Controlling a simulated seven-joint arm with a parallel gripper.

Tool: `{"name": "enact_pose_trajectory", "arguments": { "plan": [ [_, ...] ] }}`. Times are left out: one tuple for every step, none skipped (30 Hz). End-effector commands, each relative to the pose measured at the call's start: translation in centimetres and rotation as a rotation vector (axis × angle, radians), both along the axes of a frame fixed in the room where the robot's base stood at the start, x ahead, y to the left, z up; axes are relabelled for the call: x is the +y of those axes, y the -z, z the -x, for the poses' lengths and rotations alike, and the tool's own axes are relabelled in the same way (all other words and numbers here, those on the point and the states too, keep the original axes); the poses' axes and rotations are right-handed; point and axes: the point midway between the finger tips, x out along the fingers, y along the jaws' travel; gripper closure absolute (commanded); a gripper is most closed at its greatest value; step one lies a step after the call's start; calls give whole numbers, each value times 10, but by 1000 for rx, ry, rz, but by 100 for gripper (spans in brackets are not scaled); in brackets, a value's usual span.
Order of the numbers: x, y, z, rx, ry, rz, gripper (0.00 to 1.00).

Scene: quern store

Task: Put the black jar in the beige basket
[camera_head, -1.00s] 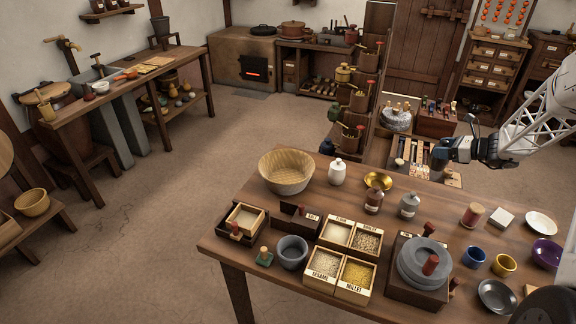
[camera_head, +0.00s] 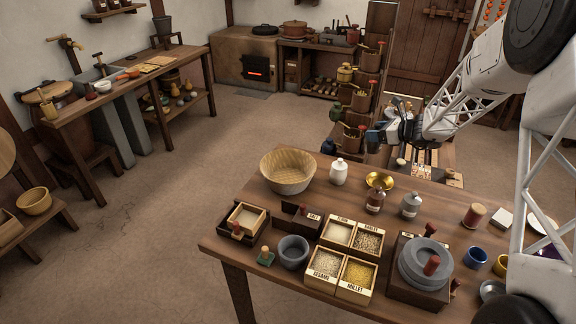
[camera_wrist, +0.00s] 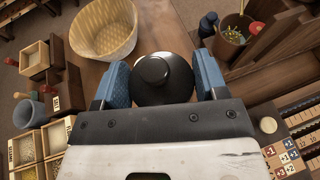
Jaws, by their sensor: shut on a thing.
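My gripper (camera_wrist: 164,84) is shut on the black jar (camera_wrist: 160,75), which sits between its blue fingers in the wrist view. In the head view my gripper (camera_head: 381,137) is in the air behind the table's far edge, right of the basket. The jar is hard to make out there. The beige basket (camera_head: 288,175) stands upright at the table's back left and looks empty. In the wrist view the basket (camera_wrist: 103,30) is at upper left, apart from the jar.
A white jar (camera_head: 339,172) and a brass bowl (camera_head: 379,181) stand right of the basket. Labelled grain boxes (camera_head: 342,262), a grey pot (camera_head: 292,252) and a quern (camera_head: 424,264) fill the front. A tall rack (camera_head: 372,80) stands behind the table, close to my gripper.

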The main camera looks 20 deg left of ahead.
Motion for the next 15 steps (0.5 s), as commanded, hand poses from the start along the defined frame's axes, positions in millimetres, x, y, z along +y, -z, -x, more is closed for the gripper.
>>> {"name": "enact_pose_trajectory", "arguments": {
  "plan": [
    [17,-1,4,-1,-7,-2,94],
    [25,-1,6,-2,-8,-1,94],
    [37,-1,9,-1,-10,0,94],
    [45,-1,11,-2,-12,-1,94],
    [53,-1,13,-2,-13,-1,94],
    [65,-1,16,-2,-17,-2,94],
    [73,-1,19,-2,-18,-1,94],
    [81,-1,21,-1,-19,-1,94],
    [93,-1,25,-1,-22,-1,94],
    [101,-1,27,-1,-24,-2,94],
    [109,-1,30,0,-25,-3,94],
    [120,0,34,0,-28,-2,94],
    [128,0,37,0,-29,0,94],
    [136,0,40,0,-31,-2,94],
    [147,-1,44,1,-34,-2,94]
  ]
}}
